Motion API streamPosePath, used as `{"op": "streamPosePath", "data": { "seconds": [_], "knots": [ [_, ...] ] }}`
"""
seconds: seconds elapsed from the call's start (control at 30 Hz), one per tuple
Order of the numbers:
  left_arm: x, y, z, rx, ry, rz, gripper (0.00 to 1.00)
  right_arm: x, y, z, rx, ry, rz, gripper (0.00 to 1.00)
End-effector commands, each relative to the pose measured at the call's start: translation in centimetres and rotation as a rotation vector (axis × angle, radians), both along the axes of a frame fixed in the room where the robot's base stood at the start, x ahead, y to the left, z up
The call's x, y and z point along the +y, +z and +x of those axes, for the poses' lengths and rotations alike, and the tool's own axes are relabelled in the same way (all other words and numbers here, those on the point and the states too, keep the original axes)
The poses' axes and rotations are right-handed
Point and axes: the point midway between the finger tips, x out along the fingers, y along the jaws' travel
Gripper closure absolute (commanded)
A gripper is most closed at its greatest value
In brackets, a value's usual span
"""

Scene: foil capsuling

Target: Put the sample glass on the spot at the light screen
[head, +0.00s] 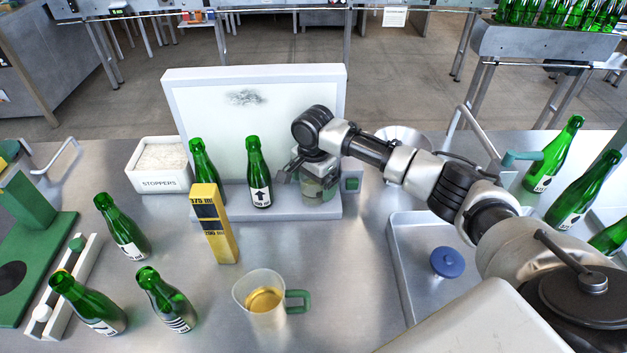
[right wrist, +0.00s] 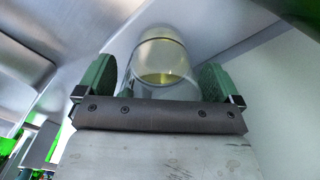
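The sample glass (head: 312,188) is a clear cup with a little yellowish liquid, at the right part of the light screen's grey ledge (head: 230,205). In the right wrist view the glass (right wrist: 160,62) stands between two green finger pads. My right gripper (head: 307,172) is around the glass, its pads against or very close to the sides; it looks shut on it. The light screen (head: 210,115) is a pale upright panel with a dark smudge. The spot is not visible; the glass and gripper may cover it. My left gripper is out of view.
Two green bottles, one (head: 259,172) with an arrow label, stand near the screen left of the glass. A yellow gauge block (head: 222,240), a jug (head: 262,298) with a green handle and a stopper box (head: 158,178) stand nearby. A tray (head: 405,270) lies right.

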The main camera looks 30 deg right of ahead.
Motion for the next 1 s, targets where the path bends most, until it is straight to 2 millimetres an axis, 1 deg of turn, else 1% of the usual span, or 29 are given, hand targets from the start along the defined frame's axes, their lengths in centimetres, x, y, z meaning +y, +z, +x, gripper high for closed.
{"op": "streamPosePath", "data": {
  "seconds": [0.27, 0.37, 0.47, 0.7, 0.8, 0.9, 1.0],
  "knots": [
    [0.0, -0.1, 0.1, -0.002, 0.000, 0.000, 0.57, 0.0, 0.1, 0.0, 0.000, 0.000, -0.001, 0.04],
    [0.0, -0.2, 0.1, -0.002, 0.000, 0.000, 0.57, 0.0, 0.8, 0.1, -0.002, -0.001, 0.000, 0.04],
    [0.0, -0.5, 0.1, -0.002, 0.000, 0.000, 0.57, 0.0, 2.3, 0.1, -0.004, 0.000, 0.000, 0.04],
    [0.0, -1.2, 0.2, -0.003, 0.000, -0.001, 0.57, 0.0, 7.5, 0.1, -0.004, 0.000, 0.000, 0.04],
    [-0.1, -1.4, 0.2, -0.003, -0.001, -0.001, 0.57, 0.0, 9.4, 0.1, -0.004, -0.001, 0.000, 0.04],
    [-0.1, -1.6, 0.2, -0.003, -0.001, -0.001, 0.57, 0.0, 10.9, 0.1, -0.003, -0.001, 0.001, 0.04],
    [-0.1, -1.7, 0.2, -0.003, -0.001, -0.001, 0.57, 0.1, 11.7, 0.1, -0.001, 0.000, 0.001, 0.04]
  ]
}}
